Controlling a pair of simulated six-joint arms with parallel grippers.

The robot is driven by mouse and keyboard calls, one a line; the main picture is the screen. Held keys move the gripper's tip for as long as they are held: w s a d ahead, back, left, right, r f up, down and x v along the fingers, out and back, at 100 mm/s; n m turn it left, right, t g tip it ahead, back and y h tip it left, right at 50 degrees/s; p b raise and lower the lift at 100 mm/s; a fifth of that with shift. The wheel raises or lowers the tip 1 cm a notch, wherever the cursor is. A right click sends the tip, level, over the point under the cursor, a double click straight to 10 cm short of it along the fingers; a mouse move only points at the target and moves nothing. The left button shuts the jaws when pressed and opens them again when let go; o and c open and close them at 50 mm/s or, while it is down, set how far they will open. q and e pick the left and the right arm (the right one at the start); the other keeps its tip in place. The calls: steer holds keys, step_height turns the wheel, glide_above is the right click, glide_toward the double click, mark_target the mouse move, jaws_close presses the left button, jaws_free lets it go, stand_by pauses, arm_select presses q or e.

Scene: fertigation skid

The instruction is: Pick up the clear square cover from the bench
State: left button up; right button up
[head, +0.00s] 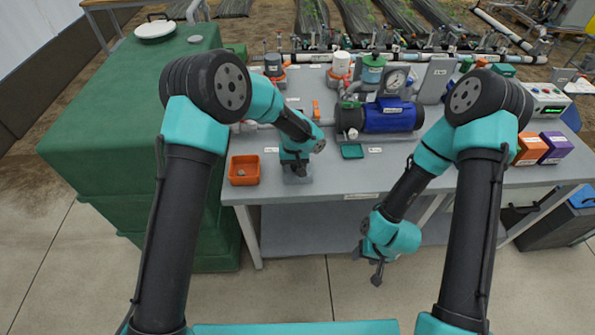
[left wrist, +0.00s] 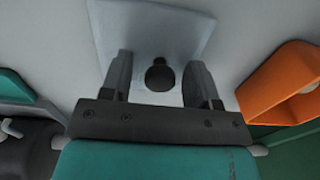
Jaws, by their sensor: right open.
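The clear square cover (left wrist: 192,28) lies flat on the bench in the left wrist view, a pale see-through plate with a round black knob (left wrist: 160,75) on it. My left gripper (left wrist: 161,82) is open, with one finger on each side of the knob and a gap to each. In the head view my left gripper (head: 296,168) points down over the cover (head: 298,178), mostly hiding it and its knob. My right gripper (head: 377,270) is open and empty, in front of the bench's front edge and below its top.
An orange tray (head: 244,181) stands left of the cover, close to it. A blue pump (head: 390,117) and a small green tray (head: 352,151) are to the right. Orange and purple boxes (head: 555,148) stand at the right end. The bench top (head: 400,180) is clear front right.

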mark_target(294, 166)
arm_select(q)
steer(key=c, duration=0.9)
steer(key=shift+r, duration=0.1)
steer(key=shift+c, duration=0.2)
steer(key=shift+r, duration=1.4)
steer(key=shift+s+r, duration=0.2)
steer(key=shift+r, duration=0.15)
steer(key=s+r, duration=0.1)
steer(key=s, duration=1.4)
steer(key=shift+s+r, duration=0.15)
steer(key=shift+s, duration=0.15)
steer(key=shift+a, duration=0.1)
